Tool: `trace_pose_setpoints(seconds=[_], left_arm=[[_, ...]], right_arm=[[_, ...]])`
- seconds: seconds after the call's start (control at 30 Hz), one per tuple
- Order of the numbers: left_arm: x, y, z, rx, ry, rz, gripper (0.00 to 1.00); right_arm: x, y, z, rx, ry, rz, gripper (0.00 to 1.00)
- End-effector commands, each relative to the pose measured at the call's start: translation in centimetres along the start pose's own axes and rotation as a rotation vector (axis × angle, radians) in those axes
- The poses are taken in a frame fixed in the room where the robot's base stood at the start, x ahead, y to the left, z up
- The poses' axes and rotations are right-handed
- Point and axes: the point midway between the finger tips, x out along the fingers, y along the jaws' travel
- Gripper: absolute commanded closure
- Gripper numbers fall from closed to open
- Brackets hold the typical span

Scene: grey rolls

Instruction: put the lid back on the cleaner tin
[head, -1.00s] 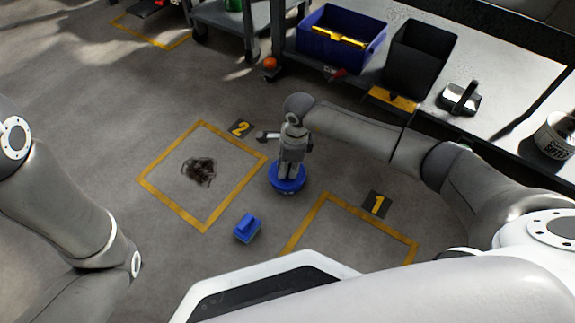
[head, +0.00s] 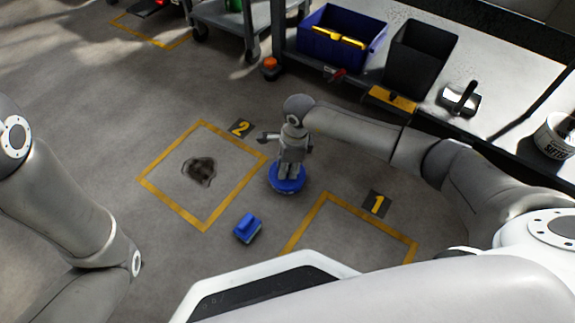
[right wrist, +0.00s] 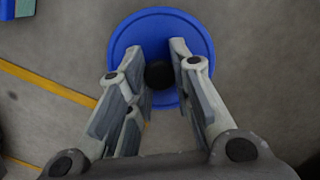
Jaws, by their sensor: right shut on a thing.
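A round blue lid-like disc (head: 287,184) with a raised rim is low down under my right gripper (head: 290,170), between the two marked squares. In the right wrist view the blue disc (right wrist: 125,45) has a dark knob (right wrist: 159,75) at its middle. My right gripper (right wrist: 160,72) is shut on this knob from above, one finger on each side. I cannot make out a tin beneath the disc, and I cannot tell if it rests on anything. My left arm is at the left of the head view, but its gripper is out of view.
A blue brush-like block (head: 247,228) lies on the floor nearby. A dark stain (head: 200,171) is inside the yellow square by the 2. A bench (head: 487,135) at the right holds a blue bin (head: 318,48), a black bin (head: 405,75) and a pale lettered tub (head: 553,140).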

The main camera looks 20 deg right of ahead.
Motion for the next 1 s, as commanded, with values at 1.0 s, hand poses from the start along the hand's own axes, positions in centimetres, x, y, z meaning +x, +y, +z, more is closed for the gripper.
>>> trace_pose_setpoints(seconds=[1.0], left_arm=[[0.17, -0.03, 0.07, 0.0, 0.0, 0.0, 0.61]], right_arm=[[0.02, -0.07, 0.01, 0.001, -0.001, -0.001, 0.65]])
